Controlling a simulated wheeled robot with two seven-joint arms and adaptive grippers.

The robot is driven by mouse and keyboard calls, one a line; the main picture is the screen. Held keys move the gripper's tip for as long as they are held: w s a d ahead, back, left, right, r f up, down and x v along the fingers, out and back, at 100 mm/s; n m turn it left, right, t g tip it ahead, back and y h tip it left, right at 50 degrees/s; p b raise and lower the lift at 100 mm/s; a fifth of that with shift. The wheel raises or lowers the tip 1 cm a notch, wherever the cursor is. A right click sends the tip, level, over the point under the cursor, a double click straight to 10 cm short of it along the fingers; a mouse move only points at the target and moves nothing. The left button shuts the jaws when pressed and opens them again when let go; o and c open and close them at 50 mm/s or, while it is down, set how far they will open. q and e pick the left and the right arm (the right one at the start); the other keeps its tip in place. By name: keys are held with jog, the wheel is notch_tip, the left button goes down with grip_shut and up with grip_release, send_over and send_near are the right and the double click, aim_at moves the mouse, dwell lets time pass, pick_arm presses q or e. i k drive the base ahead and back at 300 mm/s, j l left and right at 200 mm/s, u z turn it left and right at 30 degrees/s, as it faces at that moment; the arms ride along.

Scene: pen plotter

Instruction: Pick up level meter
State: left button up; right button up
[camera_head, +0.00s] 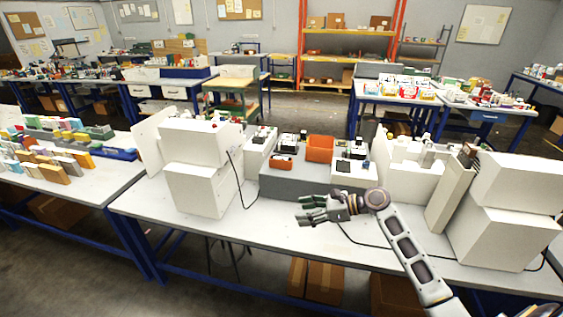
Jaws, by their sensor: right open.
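I cannot tell for sure which item is the level meter. Small instruments stand on and around the grey block (300,186) in the middle of the table: a small orange item (281,162), a dark device on a white base (288,143), a dark-topped white device (357,150) and a white unit with a dark panel (344,168). My right gripper (305,207) reaches in from the right, above the table in front of the grey block. It is open and empty, apart from the instruments. My left gripper does not show.
An orange bin (320,148) stands at the back of the block. Large white machines flank it on the left (200,188) and right (505,235). A black cable (235,180) hangs by the left machine. The white table's front strip (270,240) is clear.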

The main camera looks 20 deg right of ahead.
aim_at(277, 162)
jog(key=i+l, duration=0.4)
jog(key=i, duration=0.15)
jog(key=i+l, duration=0.45)
jog(key=i, duration=0.1)
